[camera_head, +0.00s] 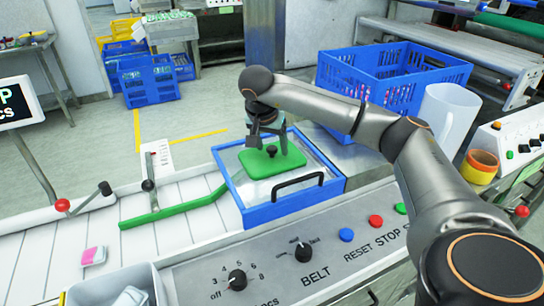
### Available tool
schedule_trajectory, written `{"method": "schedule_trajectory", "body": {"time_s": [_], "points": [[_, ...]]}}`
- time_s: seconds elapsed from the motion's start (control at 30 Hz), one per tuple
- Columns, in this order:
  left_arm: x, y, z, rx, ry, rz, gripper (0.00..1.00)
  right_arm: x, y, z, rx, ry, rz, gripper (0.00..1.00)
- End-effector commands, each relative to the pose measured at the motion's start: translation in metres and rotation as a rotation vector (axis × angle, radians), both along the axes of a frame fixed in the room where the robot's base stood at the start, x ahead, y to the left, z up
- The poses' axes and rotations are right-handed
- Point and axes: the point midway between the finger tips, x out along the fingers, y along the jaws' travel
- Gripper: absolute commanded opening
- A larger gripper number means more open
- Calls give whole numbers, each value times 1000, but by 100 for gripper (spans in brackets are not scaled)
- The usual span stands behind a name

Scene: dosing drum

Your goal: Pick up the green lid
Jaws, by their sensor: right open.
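The green lid (262,163) lies flat at the far side of the blue-framed box (229,187), with a small black knob on its top. My right gripper (268,142) comes down over the lid from above, its arm reaching in from the right. The jaws are open, close around or just above the knob; the exact gap is too small to tell. My left gripper does not show.
A black handle (298,184) is on the near side of the box. A green guide bar (172,209) crosses the white conveyor. The control panel (300,262) lies in front.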

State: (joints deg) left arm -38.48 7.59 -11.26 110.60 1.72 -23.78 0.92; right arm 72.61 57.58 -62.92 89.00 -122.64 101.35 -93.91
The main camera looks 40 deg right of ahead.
Motion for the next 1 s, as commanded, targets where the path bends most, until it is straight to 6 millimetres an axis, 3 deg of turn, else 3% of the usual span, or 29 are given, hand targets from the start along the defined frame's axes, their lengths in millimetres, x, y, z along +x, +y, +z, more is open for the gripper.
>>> {"method": "schedule_trajectory", "body": {"time_s": [0.1,0.7,1.0], "points": [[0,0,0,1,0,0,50,0,0,0,0,0,0,68],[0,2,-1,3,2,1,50,0,1,0,1,0,0,0],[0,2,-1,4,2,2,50,0,1,1,0,-1,0,0]]}}
